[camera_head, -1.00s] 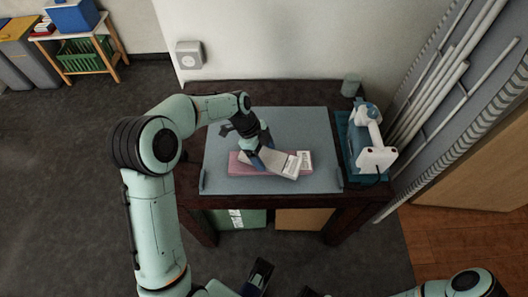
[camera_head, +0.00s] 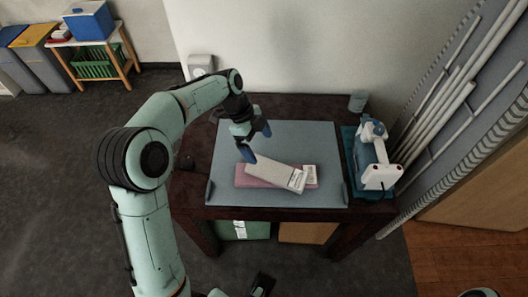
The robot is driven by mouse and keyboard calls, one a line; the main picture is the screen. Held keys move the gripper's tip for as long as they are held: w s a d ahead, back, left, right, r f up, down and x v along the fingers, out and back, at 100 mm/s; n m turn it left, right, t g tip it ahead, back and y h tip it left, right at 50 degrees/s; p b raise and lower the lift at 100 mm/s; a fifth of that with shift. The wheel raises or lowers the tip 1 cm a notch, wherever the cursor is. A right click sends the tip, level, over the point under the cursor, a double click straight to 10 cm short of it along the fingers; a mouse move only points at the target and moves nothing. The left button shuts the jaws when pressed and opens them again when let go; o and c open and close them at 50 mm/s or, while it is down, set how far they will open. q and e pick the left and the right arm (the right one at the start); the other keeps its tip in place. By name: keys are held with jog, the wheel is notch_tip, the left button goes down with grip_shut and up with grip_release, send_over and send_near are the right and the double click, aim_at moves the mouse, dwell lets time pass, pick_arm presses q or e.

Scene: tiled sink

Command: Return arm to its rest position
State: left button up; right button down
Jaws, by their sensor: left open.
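My left gripper (camera_head: 258,143) is open and empty above the grey mat (camera_head: 300,135) on the dark table. Its fingers are just above and behind the left end of a pale grey-white block (camera_head: 268,169) with a printed label. The block lies at an angle across a pink flat block (camera_head: 248,183). A second small white label shows at the pink block's right end. My left arm reaches in from the left and bends over the table.
A white and blue device (camera_head: 376,165) stands at the table's right side, with a grey cup (camera_head: 357,101) behind it. A wall is behind the table, and pipes (camera_head: 450,100) lean at the right. Open floor (camera_head: 60,190) lies to the left.

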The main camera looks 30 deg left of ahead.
pick_arm(q)
jog(key=shift+a+r, duration=0.25)
jog(key=shift+r, duration=0.3)
